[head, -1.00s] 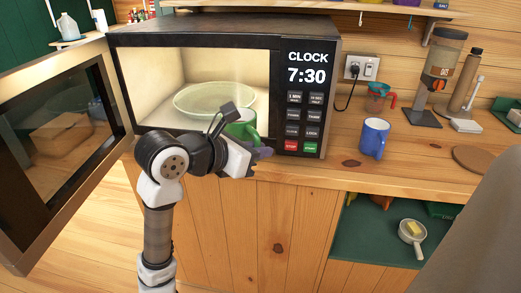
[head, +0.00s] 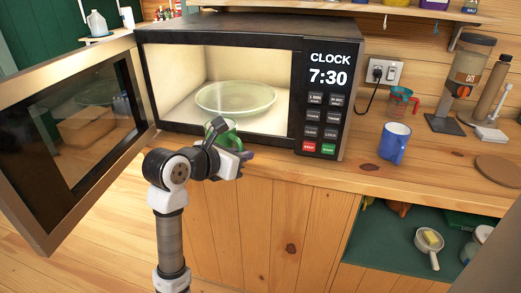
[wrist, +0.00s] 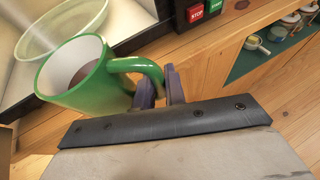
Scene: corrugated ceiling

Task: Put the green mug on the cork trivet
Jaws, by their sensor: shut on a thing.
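The green mug (head: 231,138) is in front of the open microwave, partly hidden by my arm. In the wrist view the mug (wrist: 85,92) is tilted in the picture, with a white inside and something dark in it. My gripper (wrist: 160,84) is shut on the mug's handle, with its purple fingers on the handle's outer side. In the head view my gripper (head: 243,157) is just off the counter's front edge. The round cork trivet (head: 497,165) lies flat on the counter at the far right, with nothing on it.
The microwave (head: 327,75) stands open, its door (head: 75,130) swung left and a glass plate (head: 237,98) inside. A blue mug (head: 392,142) stands between microwave and trivet. A measuring cup (head: 401,102) and dispenser (head: 467,75) are behind. Below is an open shelf (head: 395,225).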

